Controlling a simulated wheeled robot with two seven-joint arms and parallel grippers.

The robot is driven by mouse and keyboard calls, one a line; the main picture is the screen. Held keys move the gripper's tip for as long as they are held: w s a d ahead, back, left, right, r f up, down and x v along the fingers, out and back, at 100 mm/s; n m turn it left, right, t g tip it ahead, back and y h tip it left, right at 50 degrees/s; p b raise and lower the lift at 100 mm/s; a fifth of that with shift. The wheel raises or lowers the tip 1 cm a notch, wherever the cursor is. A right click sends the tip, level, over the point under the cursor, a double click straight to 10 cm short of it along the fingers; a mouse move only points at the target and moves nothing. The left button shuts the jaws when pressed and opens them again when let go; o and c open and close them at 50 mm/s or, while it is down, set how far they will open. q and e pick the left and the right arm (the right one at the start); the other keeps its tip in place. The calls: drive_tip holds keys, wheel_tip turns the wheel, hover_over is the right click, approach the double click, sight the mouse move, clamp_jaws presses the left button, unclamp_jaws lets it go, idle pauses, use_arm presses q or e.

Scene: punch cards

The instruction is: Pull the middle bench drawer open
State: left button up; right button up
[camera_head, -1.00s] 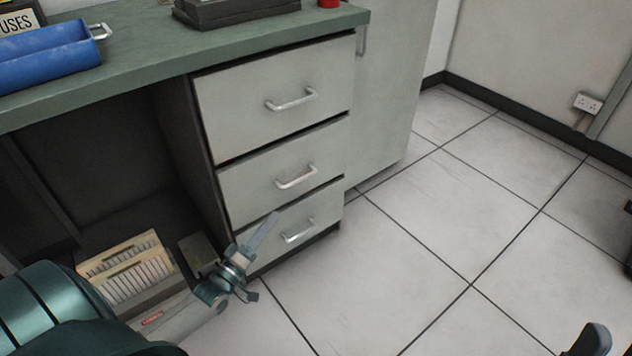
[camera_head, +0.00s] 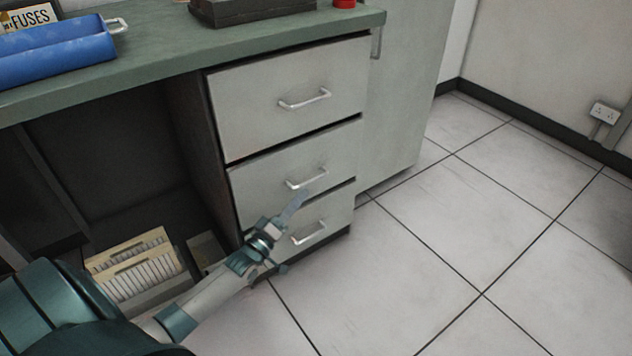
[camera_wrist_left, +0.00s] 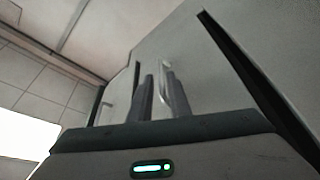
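The middle drawer (camera_head: 258,187) is a pale grey front with a silver bar handle (camera_head: 307,180), between the top drawer (camera_head: 245,110) and the bottom drawer (camera_head: 325,208). It looks shut, level with the others. My left gripper (camera_head: 297,203) reaches up from the lower left; its fingertips lie just below the middle handle in the picture. In the left wrist view, the two fingers (camera_wrist_left: 161,97) are apart, with a silver handle (camera_wrist_left: 163,78) showing in the gap between them. I cannot tell whether they touch it. My right gripper is out of view.
The green bench top (camera_head: 170,62) carries a blue tray (camera_head: 55,55) and a dark box. Under it, a box of cards (camera_head: 135,265) stands in the open kneehole, left of the drawers. The tiled floor (camera_head: 420,240) to the right is clear.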

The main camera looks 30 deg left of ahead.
sight(316, 179)
use_arm(q)
drive_tip(key=b+x, duration=0.1)
drive_tip(key=x, duration=0.7)
drive_tip(key=shift+w+b, duration=0.25)
drive_tip(key=shift+b, duration=0.15)
clamp_jaws()
